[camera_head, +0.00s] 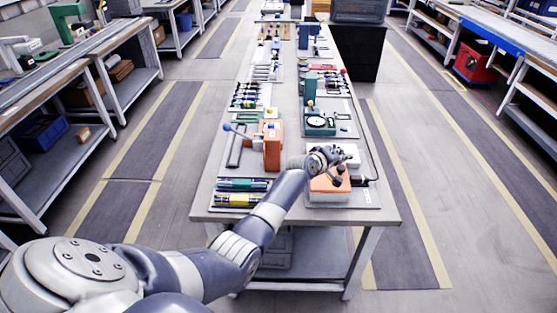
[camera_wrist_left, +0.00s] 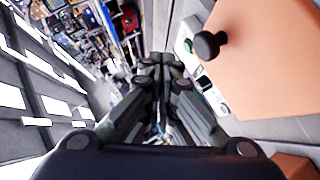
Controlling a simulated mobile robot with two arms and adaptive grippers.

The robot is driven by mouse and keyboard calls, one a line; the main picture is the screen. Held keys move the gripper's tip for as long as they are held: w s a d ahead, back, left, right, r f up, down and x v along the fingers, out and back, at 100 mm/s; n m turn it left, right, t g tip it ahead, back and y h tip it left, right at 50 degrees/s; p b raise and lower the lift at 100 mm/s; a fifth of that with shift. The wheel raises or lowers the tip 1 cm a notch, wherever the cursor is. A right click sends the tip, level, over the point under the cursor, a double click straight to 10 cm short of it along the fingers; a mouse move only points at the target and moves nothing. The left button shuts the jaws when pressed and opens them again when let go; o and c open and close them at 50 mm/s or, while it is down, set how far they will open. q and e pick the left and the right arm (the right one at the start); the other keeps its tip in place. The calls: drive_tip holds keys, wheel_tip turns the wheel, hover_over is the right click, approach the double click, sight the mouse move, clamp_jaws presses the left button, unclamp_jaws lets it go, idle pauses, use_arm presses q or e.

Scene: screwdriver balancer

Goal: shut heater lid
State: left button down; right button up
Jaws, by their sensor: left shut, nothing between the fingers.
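The heater (camera_head: 328,189) is an orange box at the near right corner of the long table, under and in front of my left gripper. In the left wrist view a large orange panel (camera_wrist_left: 270,70) with a round black knob (camera_wrist_left: 207,44) fills the right side. I take it as part of the heater; I cannot tell how far the lid is open. My left gripper (camera_head: 340,166) reaches over the heater and partly hides it. In the wrist view its fingers (camera_wrist_left: 160,62) are together and empty, to the left of the knob and panel. My right gripper is not in view.
A tall orange block (camera_head: 271,147) stands left of the heater. A green-based device with a white dial (camera_head: 318,122) stands behind it. Coloured rods (camera_head: 240,190) lie at the table's near left. Several tools line the table farther back. Aisles are clear on both sides.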

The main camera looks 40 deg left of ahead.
sight(344, 169)
use_arm(q)
drive_tip(key=shift+w+d+f+b, duration=0.25)
drive_tip(key=shift+d+f+b, duration=0.05)
drive_tip(key=shift+f, duration=0.2)
drive_tip(key=shift+w+d+f+b, duration=0.2)
drive_tip(key=shift+d+f+b, duration=0.1)
drive_tip(key=shift+f, duration=0.15)
drive_tip(key=shift+w+d+f, duration=0.15)
drive_tip(key=shift+d+f, duration=0.15)
drive_tip(key=shift+r, duration=0.5)
wheel_tip(344, 169, up, 4)
drive_tip(key=p, duration=0.3)
drive_tip(key=shift+w+f, duration=0.15)
drive_tip(key=shift+f, duration=0.05)
drive_tip(key=s+d+r, duration=0.4)
drive_tip(key=s+r, duration=0.1)
drive_tip(key=r, duration=0.1)
drive_tip(key=shift+s+d+r+p, duration=0.2)
drive_tip(key=shift+s+p, duration=0.1)
drive_tip(key=shift+s, duration=0.1)
